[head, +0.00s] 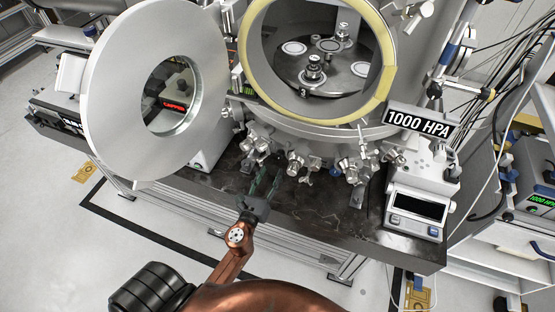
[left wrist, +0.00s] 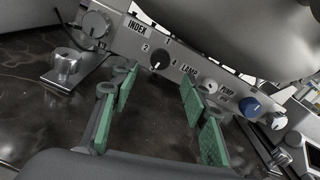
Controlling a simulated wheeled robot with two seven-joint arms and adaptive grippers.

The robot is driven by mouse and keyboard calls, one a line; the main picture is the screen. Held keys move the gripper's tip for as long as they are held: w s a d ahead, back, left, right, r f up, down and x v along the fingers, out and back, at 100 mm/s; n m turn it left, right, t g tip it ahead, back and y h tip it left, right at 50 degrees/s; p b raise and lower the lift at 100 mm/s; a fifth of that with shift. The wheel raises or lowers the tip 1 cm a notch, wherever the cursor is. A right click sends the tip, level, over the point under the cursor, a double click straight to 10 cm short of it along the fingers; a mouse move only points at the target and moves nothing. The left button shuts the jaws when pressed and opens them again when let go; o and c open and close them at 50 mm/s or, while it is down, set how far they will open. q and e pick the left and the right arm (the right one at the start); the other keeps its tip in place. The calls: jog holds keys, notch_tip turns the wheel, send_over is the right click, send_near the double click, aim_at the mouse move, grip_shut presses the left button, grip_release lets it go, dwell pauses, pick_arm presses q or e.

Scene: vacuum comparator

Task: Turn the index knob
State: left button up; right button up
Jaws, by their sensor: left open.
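The index knob (left wrist: 161,61) is a round black knob with a white pointer mark on a sloping grey panel, in the left wrist view. The fingers look apart from the knob. In the head view my left gripper (head: 262,178) is below the chamber's front; I cannot make out the knob there. My right gripper is in neither view.
The panel also carries a lamp knob (left wrist: 210,87) and a blue knob (left wrist: 251,104). The open round door (head: 110,90) hangs at left beside the chamber (head: 245,75). A 1000 HPA display (head: 418,124) stands at right. The dark tabletop (head: 310,205) has bare room in front.

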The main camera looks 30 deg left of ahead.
aim_at(279, 157)
pick_arm(q)
jog(key=shift+m, duration=1.1)
jog(key=x, duration=0.7)
jog(key=shift+w+p, duration=0.35)
